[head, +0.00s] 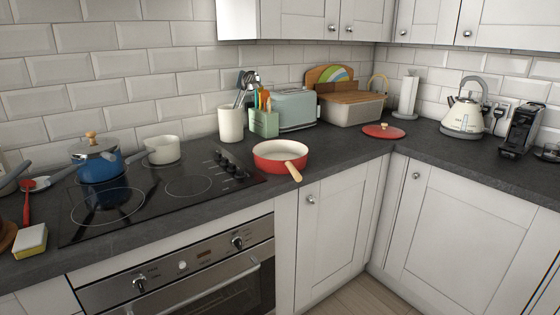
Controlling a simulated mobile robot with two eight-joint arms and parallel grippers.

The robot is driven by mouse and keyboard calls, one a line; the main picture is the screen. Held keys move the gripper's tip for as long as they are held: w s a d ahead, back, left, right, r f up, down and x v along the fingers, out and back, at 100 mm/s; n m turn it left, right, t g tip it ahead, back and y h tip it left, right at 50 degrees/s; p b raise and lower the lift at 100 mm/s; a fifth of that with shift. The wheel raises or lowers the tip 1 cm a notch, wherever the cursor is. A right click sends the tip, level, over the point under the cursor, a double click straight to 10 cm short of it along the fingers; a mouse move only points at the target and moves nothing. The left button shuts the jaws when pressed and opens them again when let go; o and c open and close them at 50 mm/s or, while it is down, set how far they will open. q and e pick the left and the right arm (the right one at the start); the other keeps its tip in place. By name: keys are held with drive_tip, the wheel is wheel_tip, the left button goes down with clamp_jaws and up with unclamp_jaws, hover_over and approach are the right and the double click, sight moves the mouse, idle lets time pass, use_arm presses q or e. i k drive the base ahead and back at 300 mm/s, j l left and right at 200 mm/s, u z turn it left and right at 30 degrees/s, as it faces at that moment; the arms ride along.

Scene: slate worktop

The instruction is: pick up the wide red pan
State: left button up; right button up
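The wide red pan (262,159) stands upright on the dark worktop, just right of the hob. It is round with a red outside and a cream inside, and it looks empty. Its light wooden handle (292,171) points toward the front right and reaches out over the worktop's front edge. A round red lid (383,131) with a light knob lies on the worktop to the right of the pan. Neither of my grippers shows in the head view.
The black hob (150,196) holds a blue pot (98,165) and a small cream pan (162,150). Behind the red pan stand a utensil crock (231,124), a green utensil holder (265,123) and a toaster (295,110). The worktop between pan and lid is clear.

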sight(274, 156)
drive_tip(key=i+l+u, duration=0.6)
drive_tip(key=i, duration=0.2)
